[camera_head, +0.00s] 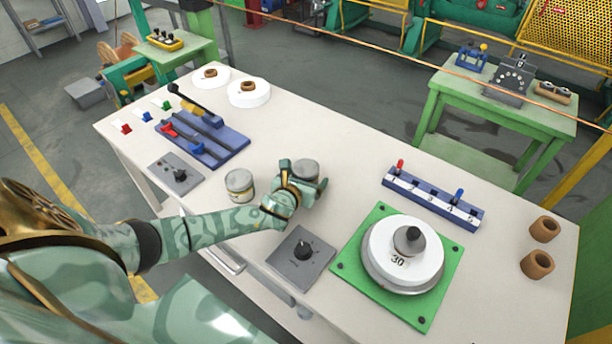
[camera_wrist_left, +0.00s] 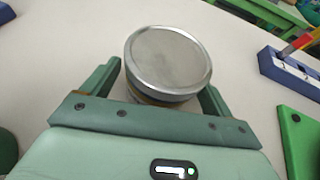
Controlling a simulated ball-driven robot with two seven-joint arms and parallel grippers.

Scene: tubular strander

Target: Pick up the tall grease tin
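Two metal tins with grey lids stand on the white table. One tin (camera_head: 240,186), with a pale label, stands left of my left gripper. The other tin (camera_head: 306,169) is at my left gripper (camera_head: 304,177), which partly hides its body, so I cannot compare the heights surely. In the left wrist view this tin (camera_wrist_left: 168,60) shows its round lid between the two fingers of my left gripper (camera_wrist_left: 163,85). The fingers are apart, with a gap at the left finger, so the gripper looks open. My right gripper is in no view.
A grey knob box (camera_head: 301,257) sits just in front of the gripper. A green plate (camera_head: 350,262) with a white weight is to the right, below a blue switch rail (camera_head: 432,198). A blue lever panel (camera_head: 203,138) lies to the left. Table beyond the tins is clear.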

